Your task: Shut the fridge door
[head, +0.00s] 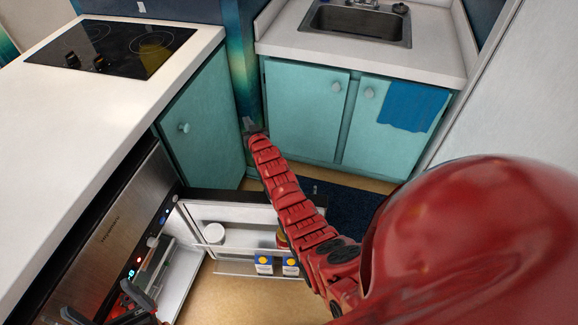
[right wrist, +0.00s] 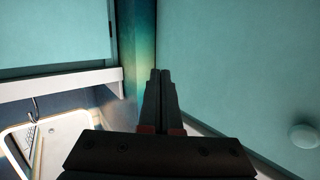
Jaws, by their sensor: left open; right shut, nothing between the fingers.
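The fridge (head: 105,235) is built in under the counter at left, with a steel front panel and small lit display. Its door (head: 240,212) stands wide open, with the shelved inner side facing me. My right arm crosses in front of the door and hides part of it. My right gripper (head: 250,124) is beyond the door, near the corner between the teal cabinets; its fingers (right wrist: 160,74) are shut and empty in the right wrist view. My left gripper (head: 98,302) is open at the lower left, in front of the fridge, partly cut off by the frame edge.
Door shelves hold a white round container (head: 214,233), two small cartons (head: 264,265) and a jar partly hidden by my arm. A teal cabinet (head: 205,120) stands beyond the fridge; sink cabinets (head: 305,110) with a blue towel (head: 412,105) are behind. A dark rug (head: 345,205) lies on the floor.

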